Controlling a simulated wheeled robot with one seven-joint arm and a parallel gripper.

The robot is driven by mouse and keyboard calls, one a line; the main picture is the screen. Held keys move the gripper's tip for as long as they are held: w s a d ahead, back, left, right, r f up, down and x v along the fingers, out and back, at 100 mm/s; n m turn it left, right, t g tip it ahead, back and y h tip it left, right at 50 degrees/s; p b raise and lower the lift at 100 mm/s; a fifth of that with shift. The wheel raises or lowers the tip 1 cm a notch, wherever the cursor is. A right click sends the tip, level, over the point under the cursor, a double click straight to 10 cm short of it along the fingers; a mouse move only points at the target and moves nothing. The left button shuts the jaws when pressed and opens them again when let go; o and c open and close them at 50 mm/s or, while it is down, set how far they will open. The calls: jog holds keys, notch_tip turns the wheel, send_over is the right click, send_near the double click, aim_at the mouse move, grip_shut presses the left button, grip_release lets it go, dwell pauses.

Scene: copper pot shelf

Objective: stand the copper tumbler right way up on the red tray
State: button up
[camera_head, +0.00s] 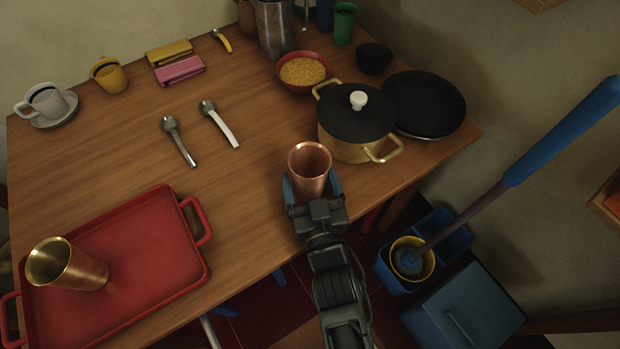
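The copper tumbler (311,180) is at the table's front edge, right of centre, with its open mouth up and facing me. My gripper (312,188) has one finger on each side of its lower body and appears shut on it. The tumbler's base is hidden by the gripper, so I cannot tell whether it touches the table. The red tray (150,255) lies at the table's front left, well left of my gripper. A brass-coloured tumbler (85,270) is on the tray's left part, mouth up and apparently standing.
A brass pot (345,148) with a black lid stands just behind and right of my gripper, a black pan (425,103) beyond it. Two spoons (180,142) (220,125) lie mid-table. The tray's right half is clear. A blue-handled mop (560,135) leans at right.

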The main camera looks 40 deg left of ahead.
jog(key=shift+o, duration=1.1)
jog(key=shift+a+r, duration=0.3)
jog(key=shift+r, duration=0.4)
jog(key=v, duration=0.5)
jog(key=f+v, duration=0.1)
jog(key=v, duration=0.2)
jog(key=shift+w+f, duration=0.1)
jog(key=shift+d, duration=0.15)
